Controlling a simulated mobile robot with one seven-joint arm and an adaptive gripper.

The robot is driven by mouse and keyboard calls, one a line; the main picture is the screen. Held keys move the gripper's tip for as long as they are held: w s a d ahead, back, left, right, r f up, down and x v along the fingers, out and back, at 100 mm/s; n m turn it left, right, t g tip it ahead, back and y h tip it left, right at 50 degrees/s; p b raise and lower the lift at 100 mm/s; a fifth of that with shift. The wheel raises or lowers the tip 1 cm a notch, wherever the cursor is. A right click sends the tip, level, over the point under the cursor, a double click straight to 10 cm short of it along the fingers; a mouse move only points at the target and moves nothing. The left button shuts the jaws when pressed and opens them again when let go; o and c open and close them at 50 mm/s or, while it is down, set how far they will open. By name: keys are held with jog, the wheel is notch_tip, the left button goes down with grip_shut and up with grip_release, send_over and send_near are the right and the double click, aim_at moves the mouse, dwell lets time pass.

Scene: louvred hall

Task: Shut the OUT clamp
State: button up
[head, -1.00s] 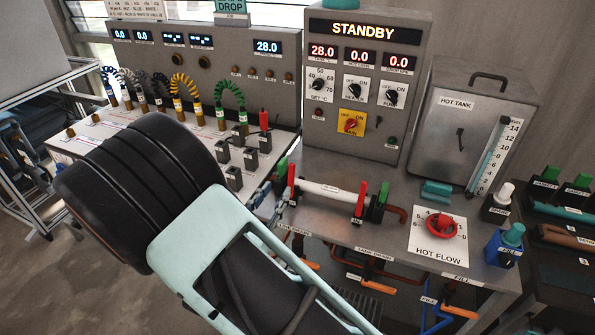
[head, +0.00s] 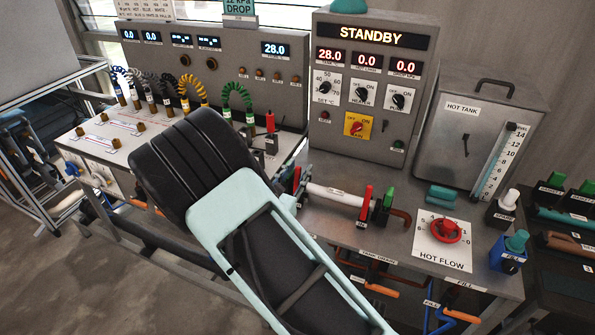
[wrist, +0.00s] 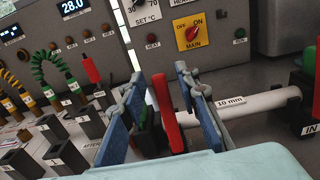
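The OUT clamp, with a red bar (wrist: 166,112) and a green part (wrist: 148,134) beside it, sits at the left end of the pale 10 mm tube (wrist: 262,104). In the head view the clamp's red part (head: 297,178) shows just past my arm, which hides much of it. My gripper (wrist: 157,88) is open, with one blue-padded finger left of the clamp and the other right of the red bar. The right finger looks close to the bar; contact is unclear. The clamp's own label is not readable.
The IN clamp (head: 366,203), red and green, stands at the tube's right end. The HOT FLOW dial (head: 445,230) lies to its right. Upright connectors (wrist: 90,122) stand left of my gripper. The STANDBY panel (head: 368,90) rises behind.

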grip_shut()
